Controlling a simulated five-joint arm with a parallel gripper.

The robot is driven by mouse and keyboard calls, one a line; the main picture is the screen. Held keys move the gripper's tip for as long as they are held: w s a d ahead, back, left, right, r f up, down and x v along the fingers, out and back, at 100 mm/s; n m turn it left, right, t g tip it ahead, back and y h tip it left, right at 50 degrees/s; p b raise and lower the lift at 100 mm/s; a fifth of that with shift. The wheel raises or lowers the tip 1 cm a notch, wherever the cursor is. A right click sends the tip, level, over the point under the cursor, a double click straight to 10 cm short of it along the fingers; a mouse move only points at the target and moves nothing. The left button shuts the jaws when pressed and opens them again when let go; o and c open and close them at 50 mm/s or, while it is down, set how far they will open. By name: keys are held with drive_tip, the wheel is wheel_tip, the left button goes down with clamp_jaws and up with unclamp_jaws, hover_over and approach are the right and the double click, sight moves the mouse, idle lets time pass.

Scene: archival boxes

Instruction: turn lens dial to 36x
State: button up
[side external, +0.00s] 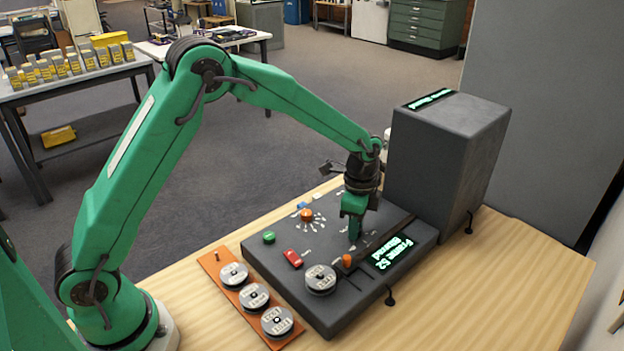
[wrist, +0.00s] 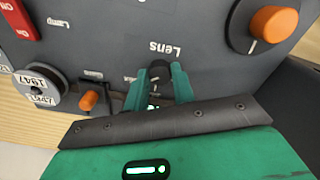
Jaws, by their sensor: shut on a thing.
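The lens dial (wrist: 159,68) is a small dark knob under the upside-down word "Lens" in the wrist view. My gripper (wrist: 158,78) is shut on it, with one green finger at each side. In the side view my gripper (side external: 355,233) points straight down at the control panel (side external: 330,295) and hides the dial. White marks lie around that spot, but they are too small to read. The 36x mark and the dial's setting cannot be made out. A lit green display (side external: 392,252) on the panel seems to read "Frame 52 Blurred".
A larger orange knob (side external: 307,215), a green button (side external: 269,237), a red switch (side external: 292,259) and a small orange knob (side external: 347,260) share the panel. A reel (side external: 320,279) sits at its front. A tall grey housing (side external: 440,160) stands close behind my gripper. An orange rack (side external: 217,270) holds several reels.

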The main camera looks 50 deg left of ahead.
idle(0.4)
drive_tip(key=o, duration=1)
drive_tip(key=shift+r, duration=0.1)
wheel_tip(320, 180, up, 7)
drive_tip(key=shift+r, duration=0.35)
